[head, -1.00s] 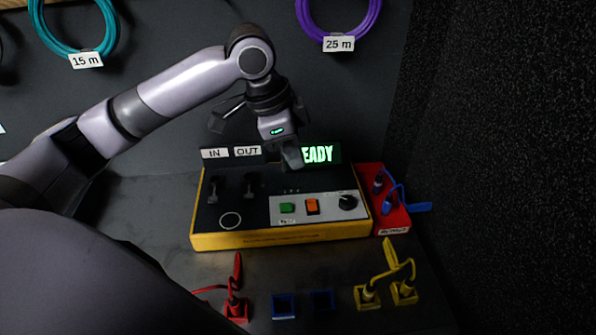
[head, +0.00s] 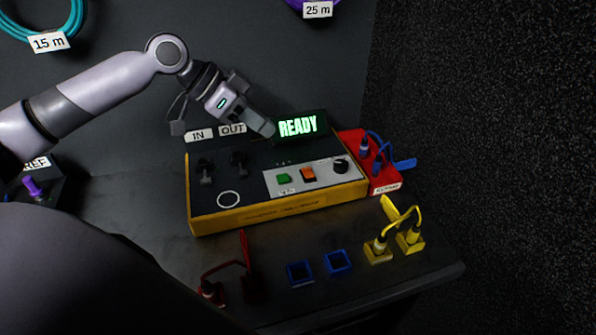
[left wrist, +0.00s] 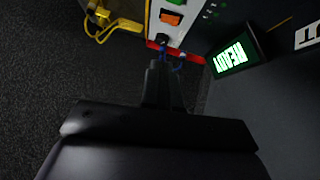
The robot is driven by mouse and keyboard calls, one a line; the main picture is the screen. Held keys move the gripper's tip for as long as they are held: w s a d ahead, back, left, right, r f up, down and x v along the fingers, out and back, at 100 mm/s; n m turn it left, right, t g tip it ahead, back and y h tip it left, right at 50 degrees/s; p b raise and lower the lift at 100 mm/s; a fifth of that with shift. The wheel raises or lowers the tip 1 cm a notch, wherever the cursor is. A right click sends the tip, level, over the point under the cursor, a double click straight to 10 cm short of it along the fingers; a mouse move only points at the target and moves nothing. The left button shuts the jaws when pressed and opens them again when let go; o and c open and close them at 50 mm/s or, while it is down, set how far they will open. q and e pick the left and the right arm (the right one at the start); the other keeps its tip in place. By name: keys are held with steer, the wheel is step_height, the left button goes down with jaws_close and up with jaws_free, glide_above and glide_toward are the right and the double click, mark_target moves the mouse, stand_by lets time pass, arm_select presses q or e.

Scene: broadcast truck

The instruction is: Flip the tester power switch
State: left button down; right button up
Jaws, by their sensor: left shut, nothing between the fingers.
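The tester (head: 278,206) is a yellow box with a dark top on the bench. Its light panel carries a green button (head: 284,178), an orange switch (head: 308,174) and a black knob (head: 340,166). The orange switch also shows in the left wrist view (left wrist: 171,18). A screen behind it reads READY (head: 298,126). My left gripper (head: 268,130) is shut and empty, above the tester's back edge, just left of the screen in the head view. It appears apart from the switch. My right gripper is in neither view.
A red block (head: 383,186) with blue plugs adjoins the tester's right side. Yellow plugs (head: 408,240), blue sockets (head: 300,272) and red plugs (head: 212,292) sit along the bench front. IN and OUT labels (head: 232,129) stand behind the tester. A speckled dark wall (head: 500,150) bounds the right.

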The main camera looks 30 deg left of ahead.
arm_select(q)
steer(key=shift+a, duration=0.3)
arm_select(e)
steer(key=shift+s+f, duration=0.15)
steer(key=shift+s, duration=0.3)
arm_select(q)
glide_above(312, 174)
steer(key=s+a, duration=0.2)
steer(key=a, duration=0.1)
steer(key=f, duration=0.6)
steer(key=shift+w+d+f+p, duration=0.1)
steer(key=shift+w+f+p, duration=0.1)
steer(key=shift+f+p, duration=0.2)
step_height(312, 174, down, 3)
steer(key=shift+s+d+r, duration=0.1)
steer(key=shift+r, duration=0.1)
steer(key=shift+s+d+f, duration=0.1)
steer(key=shift+f, duration=0.65)
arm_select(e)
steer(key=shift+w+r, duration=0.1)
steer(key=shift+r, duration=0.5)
